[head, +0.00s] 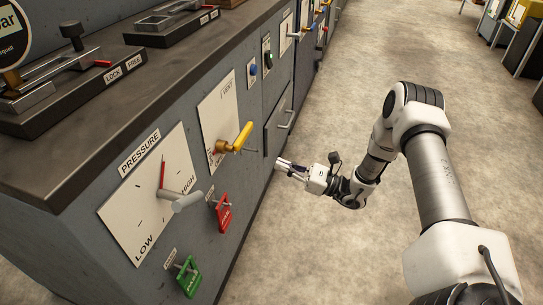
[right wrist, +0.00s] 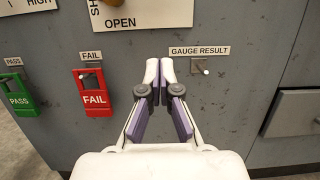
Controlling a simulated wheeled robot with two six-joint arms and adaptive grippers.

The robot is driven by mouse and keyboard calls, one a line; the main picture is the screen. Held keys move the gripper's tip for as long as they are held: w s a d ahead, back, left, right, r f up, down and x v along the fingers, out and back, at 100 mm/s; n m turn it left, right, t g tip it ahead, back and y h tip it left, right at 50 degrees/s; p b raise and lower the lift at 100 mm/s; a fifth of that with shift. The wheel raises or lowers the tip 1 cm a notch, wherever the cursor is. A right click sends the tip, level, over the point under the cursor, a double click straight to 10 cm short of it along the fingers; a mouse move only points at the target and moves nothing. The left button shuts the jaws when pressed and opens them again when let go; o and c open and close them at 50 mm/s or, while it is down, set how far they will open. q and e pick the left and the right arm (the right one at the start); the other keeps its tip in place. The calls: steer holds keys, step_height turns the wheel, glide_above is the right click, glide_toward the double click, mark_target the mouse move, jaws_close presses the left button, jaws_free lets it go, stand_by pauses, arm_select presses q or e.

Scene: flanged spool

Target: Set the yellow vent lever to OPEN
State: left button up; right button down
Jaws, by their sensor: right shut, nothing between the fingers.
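The yellow vent lever (head: 239,136) is mounted on a white plate (head: 220,105) on the grey cabinet front. Its handle slants up and right from its hub in the head view; its exact setting is hard to tell. In the right wrist view only a bit of the yellow hub (right wrist: 91,2) shows at the top edge, above the OPEN mark on the plate (right wrist: 150,14). My right gripper (head: 279,164) is shut and empty, below and right of the lever and apart from it. Its closed fingertips (right wrist: 160,68) show in the wrist view. My left gripper is out of view.
Left of the lever is a pressure dial (head: 150,195) with a grey handle. Below hang a red FAIL tag (head: 222,212) and a green PASS tag (head: 188,276). A GAUGE RESULT peg (right wrist: 200,68) is beside my fingertips. A drawer (head: 278,125) is further right. The floor is open.

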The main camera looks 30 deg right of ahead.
steer(key=w+a+r+b, duration=0.1)
steer(key=w+a+r, duration=0.4)
steer(key=w+r, duration=0.1)
steer(key=shift+w+a+b, duration=0.2)
steer(key=shift+a+b, duration=0.1)
steer(key=shift+b, duration=0.05)
